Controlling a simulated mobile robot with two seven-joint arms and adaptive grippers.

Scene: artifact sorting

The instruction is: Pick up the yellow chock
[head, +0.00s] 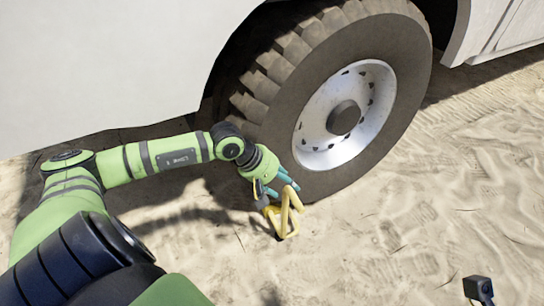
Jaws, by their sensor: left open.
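The yellow chock (284,223) is an open frame of yellow bars. It stands on the sand by the bottom of the large tire (290,92), on the tire's left side. My left gripper (285,187) is open at the top of the chock. Its teal fingertips overlap the chock's upper bars in the picture, and I cannot tell whether they touch it. Part of the chock is hidden behind the fingers.
The white vehicle body (110,65) fills the upper left, above my left arm. The wheel with its pale hub (343,117) stands close behind the gripper. Open, rippled sand (410,235) lies to the right and in front.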

